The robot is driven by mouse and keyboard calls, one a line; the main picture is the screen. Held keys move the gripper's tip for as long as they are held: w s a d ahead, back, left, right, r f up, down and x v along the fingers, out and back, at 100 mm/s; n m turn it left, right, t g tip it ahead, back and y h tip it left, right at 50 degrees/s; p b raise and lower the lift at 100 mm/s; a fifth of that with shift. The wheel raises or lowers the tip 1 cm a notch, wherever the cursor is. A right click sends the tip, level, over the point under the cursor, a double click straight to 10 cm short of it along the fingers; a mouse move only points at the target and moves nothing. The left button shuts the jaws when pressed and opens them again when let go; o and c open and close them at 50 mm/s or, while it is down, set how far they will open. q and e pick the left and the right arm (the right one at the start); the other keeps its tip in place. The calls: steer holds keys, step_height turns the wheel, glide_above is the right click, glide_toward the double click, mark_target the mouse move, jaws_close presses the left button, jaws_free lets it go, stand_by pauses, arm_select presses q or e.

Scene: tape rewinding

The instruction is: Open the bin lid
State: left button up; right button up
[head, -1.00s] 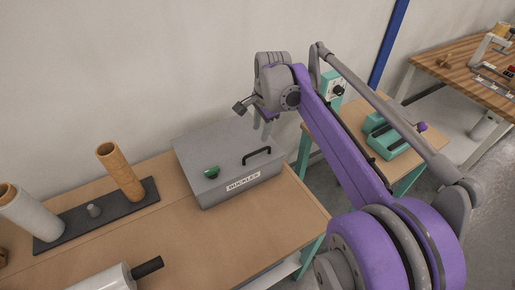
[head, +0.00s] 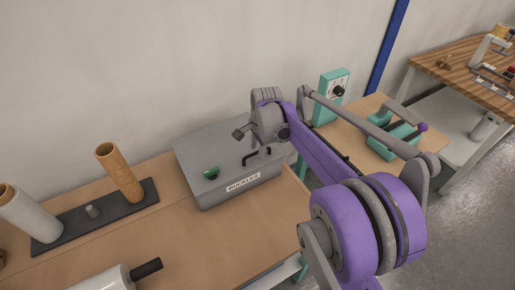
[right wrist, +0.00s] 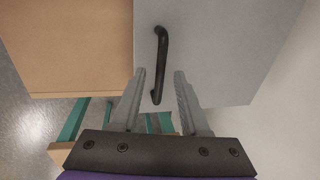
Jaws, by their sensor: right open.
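The grey bin (head: 236,194) labelled BUCKLES stands on the wooden table with its lid (head: 190,148) shut. A black bar handle (head: 250,159) is on the lid, partly hidden by my right gripper in the head view. In the right wrist view the handle (right wrist: 162,50) runs from ahead of the fingers down into the gap between them. My right gripper (right wrist: 160,76) is open, with a finger on either side of the handle's near end. I see no contact, and the height gap is hard to judge. My left gripper is not in view.
A dark board (head: 70,226) with tape rolls lies to the left. A wall (head: 120,60) is close behind the bin. A smaller table (head: 355,135) stands to the right.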

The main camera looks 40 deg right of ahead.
jaws_close()
stand_by(1.4)
